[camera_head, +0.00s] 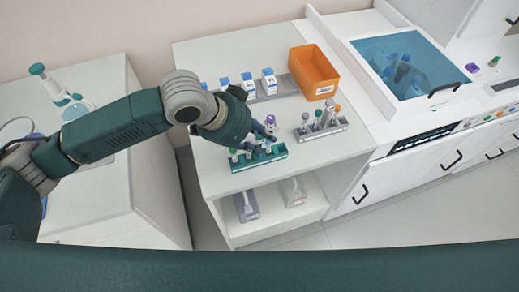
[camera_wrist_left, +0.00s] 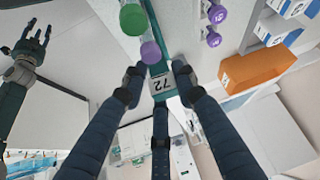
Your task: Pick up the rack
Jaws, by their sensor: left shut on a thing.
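The teal rack (camera_head: 262,160) sits at the front edge of the white table, with several capped tubes standing in it. In the left wrist view the rack's end with a "72" label (camera_wrist_left: 162,84) lies between my fingers, and a green cap (camera_wrist_left: 132,18) and a purple cap (camera_wrist_left: 150,51) show beside it. My left gripper (camera_head: 258,141) reaches over the rack from above and is shut on it, hiding part of it. It also shows in the left wrist view (camera_wrist_left: 158,80). My right gripper (camera_wrist_left: 32,45) has its fingers spread, empty, at the left of that view.
A grey rack with tubes (camera_head: 322,131) stands just right of the teal rack. Behind are an orange bin (camera_head: 314,72) and several blue-capped bottles (camera_head: 247,82). A blue-windowed basin (camera_head: 392,62) is at the right. Boxes stand on the shelf below.

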